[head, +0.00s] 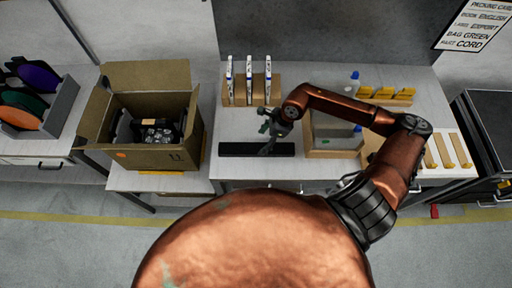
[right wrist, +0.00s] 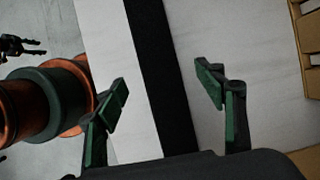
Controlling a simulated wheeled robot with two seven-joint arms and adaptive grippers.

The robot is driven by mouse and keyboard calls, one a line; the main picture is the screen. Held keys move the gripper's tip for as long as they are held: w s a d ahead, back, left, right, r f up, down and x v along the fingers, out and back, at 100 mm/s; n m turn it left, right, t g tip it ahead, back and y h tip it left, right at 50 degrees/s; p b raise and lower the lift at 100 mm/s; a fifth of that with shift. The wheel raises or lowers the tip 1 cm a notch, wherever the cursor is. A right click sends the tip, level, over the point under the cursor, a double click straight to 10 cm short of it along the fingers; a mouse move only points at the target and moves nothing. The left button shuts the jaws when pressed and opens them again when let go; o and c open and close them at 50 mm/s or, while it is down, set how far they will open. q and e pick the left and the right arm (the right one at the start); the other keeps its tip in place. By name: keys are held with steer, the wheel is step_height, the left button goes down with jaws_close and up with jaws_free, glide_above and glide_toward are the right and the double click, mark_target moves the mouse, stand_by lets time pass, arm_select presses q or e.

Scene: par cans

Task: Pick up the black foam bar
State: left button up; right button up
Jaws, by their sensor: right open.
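The black foam bar (head: 236,149) lies flat along the front part of the bench, left of the middle, in the head view. My right gripper (head: 266,148) is over the bar's middle, pointing down. In the right wrist view the bar (right wrist: 153,60) runs lengthwise between the two open green-padded fingers of my right gripper (right wrist: 163,79), with a gap on each side. The fingers hold nothing. My left gripper does not show in the head view. A small dark pronged part, perhaps my left gripper (right wrist: 22,45), shows at the left edge of the wrist view.
A wooden rack (head: 239,97) with upright white items stands behind the bar. An open cardboard box (head: 152,155) is to the left. A wooden tray (head: 333,154) with a clear bottle (head: 352,82) behind it is to the right. Bare bench lies in front of the bar.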

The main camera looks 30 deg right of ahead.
mark_target(257, 148)
steer(key=x, duration=0.2)
steer(key=shift+w+a+f, duration=0.1)
steer(key=shift+a+f, duration=0.1)
steer(key=shift+a, duration=0.05)
steer(key=shift+p+x, duration=0.3)
steer(key=shift+x, duration=0.8)
steer(key=shift+f, duration=0.45)
steer(key=c, duration=0.6)
arm_select(q)
steer(key=shift+s+r, duration=0.3)
steer(key=shift+s, duration=0.15)
arm_select(e)
steer(key=c, duration=0.4)
steer(key=shift+c, duration=0.2)
